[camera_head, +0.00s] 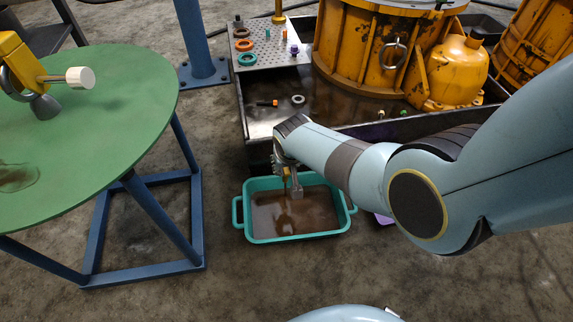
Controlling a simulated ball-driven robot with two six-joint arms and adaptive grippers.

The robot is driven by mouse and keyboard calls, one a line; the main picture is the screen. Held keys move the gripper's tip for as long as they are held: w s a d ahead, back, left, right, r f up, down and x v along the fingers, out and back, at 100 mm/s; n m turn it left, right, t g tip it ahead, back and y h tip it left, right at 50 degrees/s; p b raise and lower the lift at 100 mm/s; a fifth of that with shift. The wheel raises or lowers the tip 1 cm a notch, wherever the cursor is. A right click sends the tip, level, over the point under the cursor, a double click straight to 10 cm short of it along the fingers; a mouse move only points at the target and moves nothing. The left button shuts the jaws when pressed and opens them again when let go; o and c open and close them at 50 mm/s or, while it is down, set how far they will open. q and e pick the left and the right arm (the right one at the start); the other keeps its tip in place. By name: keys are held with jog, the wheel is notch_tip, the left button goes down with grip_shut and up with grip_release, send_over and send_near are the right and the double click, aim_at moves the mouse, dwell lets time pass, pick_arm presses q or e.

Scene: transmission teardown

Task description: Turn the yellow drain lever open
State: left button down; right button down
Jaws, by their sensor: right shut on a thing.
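My right gripper (290,182) reaches down from the right, over the teal drain pan (247,212). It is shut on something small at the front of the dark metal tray. A little yellow shows at the fingers, which fits the yellow drain lever (286,178), but the arm and fingers hide most of it. I cannot make out the lever's angle. The pan below holds dark brown liquid. My left gripper is not in view.
The dark tray (262,122) carries the large yellow transmission housing (352,45). A perforated panel (270,50) with rings and small parts sits at its back left corner. A green round table (95,110) stands at left. Floor between table and pan is clear.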

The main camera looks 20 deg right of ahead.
dwell(0.4)
jog(key=c, duration=1.2)
grip_release()
jog(key=shift+c, duration=0.2)
jog(key=v, duration=0.7)
jog(key=shift+r, duration=0.15)
